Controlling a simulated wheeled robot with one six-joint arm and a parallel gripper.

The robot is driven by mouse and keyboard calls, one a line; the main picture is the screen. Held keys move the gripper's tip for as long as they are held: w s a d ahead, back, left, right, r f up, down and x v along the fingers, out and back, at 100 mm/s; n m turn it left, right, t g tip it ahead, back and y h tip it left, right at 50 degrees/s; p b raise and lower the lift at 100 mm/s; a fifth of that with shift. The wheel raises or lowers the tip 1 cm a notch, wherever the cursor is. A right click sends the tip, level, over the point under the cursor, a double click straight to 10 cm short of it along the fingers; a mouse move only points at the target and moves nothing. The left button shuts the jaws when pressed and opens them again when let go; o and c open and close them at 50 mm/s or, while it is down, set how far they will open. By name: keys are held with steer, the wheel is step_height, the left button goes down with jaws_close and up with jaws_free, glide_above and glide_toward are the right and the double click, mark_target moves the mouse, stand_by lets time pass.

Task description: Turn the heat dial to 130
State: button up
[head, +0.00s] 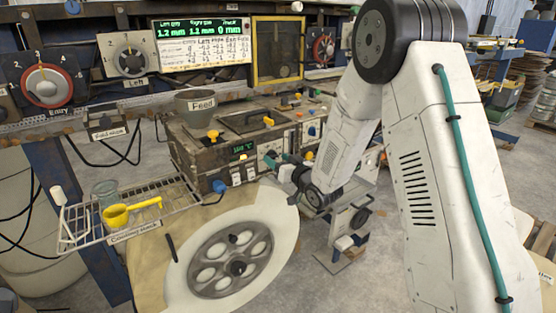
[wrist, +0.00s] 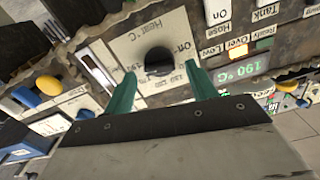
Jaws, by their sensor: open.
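A green display (wrist: 241,69) to the right of the dial reads 190 °C. In the head view my gripper (head: 279,163) is at the front of the brown machine (head: 196,150), and the dial is hidden behind it.
White switches (wrist: 217,10) and a lit orange lamp (wrist: 238,51) sit near the dial. A yellow knob (wrist: 49,85) and a blue knob (wrist: 25,96) are to its left. A wire rack (head: 80,240) with a yellow scoop (head: 118,215) and a large white reel (head: 280,215) stand in front of the machine.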

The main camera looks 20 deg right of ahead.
steer(key=shift+w+a, duration=0.1)
steer(key=shift+w, duration=0.25)
steer(key=c, duration=1)
